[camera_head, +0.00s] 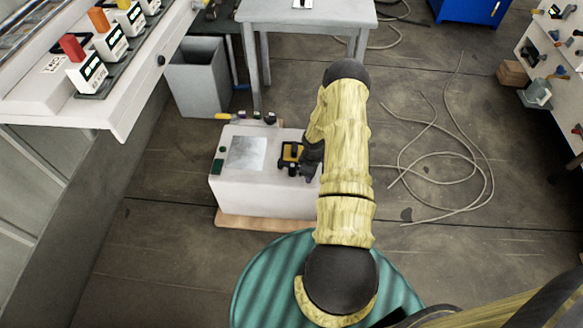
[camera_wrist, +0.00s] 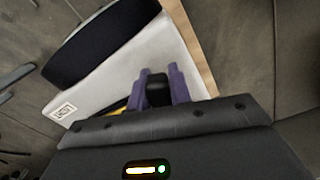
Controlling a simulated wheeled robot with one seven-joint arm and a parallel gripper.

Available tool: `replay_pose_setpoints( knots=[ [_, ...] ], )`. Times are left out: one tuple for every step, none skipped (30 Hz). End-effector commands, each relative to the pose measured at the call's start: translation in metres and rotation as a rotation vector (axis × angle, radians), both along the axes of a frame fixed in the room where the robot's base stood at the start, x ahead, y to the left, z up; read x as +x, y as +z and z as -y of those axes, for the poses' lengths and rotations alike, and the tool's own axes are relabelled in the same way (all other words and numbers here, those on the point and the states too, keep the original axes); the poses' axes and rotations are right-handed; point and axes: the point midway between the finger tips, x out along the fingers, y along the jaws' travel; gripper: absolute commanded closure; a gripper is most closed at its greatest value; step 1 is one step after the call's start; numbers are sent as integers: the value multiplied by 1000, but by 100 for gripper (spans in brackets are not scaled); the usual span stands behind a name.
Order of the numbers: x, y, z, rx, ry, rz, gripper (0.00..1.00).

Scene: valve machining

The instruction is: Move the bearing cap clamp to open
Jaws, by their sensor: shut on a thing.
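A white machine block (camera_head: 232,190) stands on the floor in the head view, with a black and yellow clamp (camera_head: 291,155) on its top. My gripper (camera_head: 308,158) reaches down beside the clamp from the right, and my arm hides part of it. In the wrist view my gripper's purple fingers (camera_wrist: 157,80) are shut on a black handle-like piece (camera_wrist: 158,93), which appears to be part of the clamp. A bit of yellow shows just left of the fingers. The clamp's hinge and any bearing cap cannot be made out.
The block has a grey plate (camera_head: 246,154), green buttons (camera_head: 217,166) and coloured knobs (camera_head: 257,116) along its back. A grey bin (camera_head: 197,85) and a grey table (camera_head: 308,14) stand behind. Cables (camera_head: 440,170) lie on the floor at right. A white bench (camera_head: 110,115) is at left.

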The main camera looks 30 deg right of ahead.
Motion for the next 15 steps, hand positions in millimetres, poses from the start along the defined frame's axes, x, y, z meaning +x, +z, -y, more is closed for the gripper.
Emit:
replay_pose_setpoints(
  knots=[
    [3, 1, 0, 2, 16, 7, 100],
    [4, 1, 1, 1, 22, 8, 100],
    [4, 1, 1, 0, 24, 7, 100],
    [4, 1, 1, 0, 24, 7, 100],
    [4, 1, 1, 0, 23, 7, 100],
    [4, 1, 1, 0, 23, 7, 100],
    [4, 1, 0, 0, 22, 7, 100],
    [4, 1, 0, 0, 22, 7, 100],
    [4, 1, 1, 0, 24, 7, 100],
    [4, 1, 1, 1, 29, 8, 100],
    [5, 1, 1, 1, 38, 8, 100],
    [6, 1, 3, 2, 58, 9, 100],
    [7, 1, 3, 2, 78, 9, 100],
    [9, 1, 5, 2, 103, 9, 100],
    [11, 1, 7, 1, 139, 9, 100]
  ],
)
